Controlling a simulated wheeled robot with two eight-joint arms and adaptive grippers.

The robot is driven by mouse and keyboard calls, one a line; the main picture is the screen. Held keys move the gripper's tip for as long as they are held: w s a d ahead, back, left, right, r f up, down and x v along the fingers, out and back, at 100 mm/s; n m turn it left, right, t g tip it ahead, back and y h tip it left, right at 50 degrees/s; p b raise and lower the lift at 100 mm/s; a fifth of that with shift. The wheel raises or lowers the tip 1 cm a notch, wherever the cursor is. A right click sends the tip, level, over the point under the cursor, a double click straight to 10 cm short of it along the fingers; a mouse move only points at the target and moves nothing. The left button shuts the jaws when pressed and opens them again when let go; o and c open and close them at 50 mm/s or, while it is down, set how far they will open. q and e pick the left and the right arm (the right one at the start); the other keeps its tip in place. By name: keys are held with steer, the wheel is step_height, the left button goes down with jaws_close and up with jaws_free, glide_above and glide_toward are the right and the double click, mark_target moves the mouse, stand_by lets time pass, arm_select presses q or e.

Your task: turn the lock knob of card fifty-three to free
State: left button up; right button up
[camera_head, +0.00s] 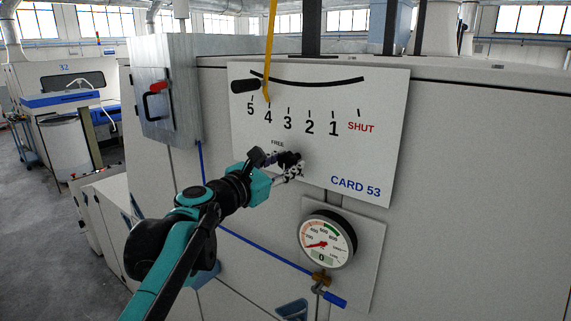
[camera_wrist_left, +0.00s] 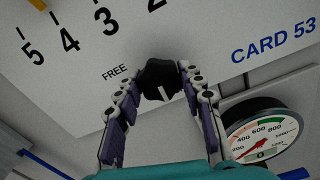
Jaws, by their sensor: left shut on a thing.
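The white panel marked CARD 53 (camera_head: 391,120) fills the middle of the head view. A black lock knob (camera_wrist_left: 161,80) with a white line on its face sits on this panel, beside the word FREE. The line runs roughly downward in the wrist view and does not point at FREE. My left gripper (camera_head: 290,167) reaches the panel from the left, its fingers on both sides of the knob. In the wrist view the left gripper (camera_wrist_left: 157,87) is shut on the knob. In the head view the fingers largely hide the knob. My right gripper is not in view.
Above the knob is a scale from 5 to SHUT with a curved slot, a black handle (camera_head: 245,86) and a yellow bar (camera_head: 269,45). A round gauge (camera_head: 326,240) and a blue-handled valve (camera_head: 334,298) are below. A grey switch box (camera_head: 168,75) stands left.

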arm_select(q)
steer(key=m, duration=0.5)
steer(key=shift+m, duration=0.4)
steer(key=m, duration=1.1)
steer(key=shift+m+b, duration=0.3)
steer(key=m, duration=0.5)
steer(key=shift+m, duration=0.4)
steer(key=o, duration=1.2)
steer(key=shift+c, duration=0.2)
steer(key=v, duration=1.2)
